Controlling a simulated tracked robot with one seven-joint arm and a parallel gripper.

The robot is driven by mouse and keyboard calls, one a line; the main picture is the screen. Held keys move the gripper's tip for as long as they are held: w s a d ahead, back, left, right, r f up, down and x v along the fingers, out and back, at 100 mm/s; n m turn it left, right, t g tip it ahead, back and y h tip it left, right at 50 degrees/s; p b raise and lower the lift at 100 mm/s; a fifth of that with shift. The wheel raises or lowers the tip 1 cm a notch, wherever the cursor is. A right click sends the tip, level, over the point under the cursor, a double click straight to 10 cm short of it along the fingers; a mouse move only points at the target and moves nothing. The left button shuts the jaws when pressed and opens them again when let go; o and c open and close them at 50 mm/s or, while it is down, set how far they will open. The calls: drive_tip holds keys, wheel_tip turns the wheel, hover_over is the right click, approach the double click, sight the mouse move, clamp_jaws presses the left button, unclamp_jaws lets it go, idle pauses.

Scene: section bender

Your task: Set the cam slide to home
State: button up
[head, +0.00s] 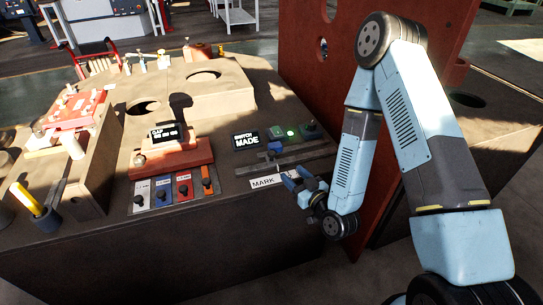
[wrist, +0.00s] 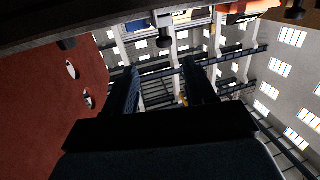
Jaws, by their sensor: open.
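What looks like the cam slide is a dark grey rail (head: 290,160) along the bench's front right, with a blue knob (head: 275,147) near its middle. A white label reading MARK (head: 263,182) is in front of it. My gripper (head: 296,178) is open and empty at the label's right end, just in front of the rail and apart from the blue knob. In the wrist view my two dark fingers (wrist: 165,78) are spread with nothing between them. Whether the slide sits at home cannot be read.
A display reading SWITCH MADE (head: 246,139) and a lit green lamp (head: 290,132) are behind the rail. Several coloured plates with dark knobs (head: 183,188) lie to the left, below a GAP display (head: 165,133). A tall red panel (head: 320,75) stands behind my arm.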

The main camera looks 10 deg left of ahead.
sight(273, 157)
drive_tip(key=shift+t, duration=0.3)
drive_tip(key=x, duration=1.3)
drive_tip(key=shift+s+a+f, duration=0.3)
drive_tip(key=shift+s+a, duration=0.05)
drive_tip(key=shift+c, duration=0.2)
clamp_jaws()
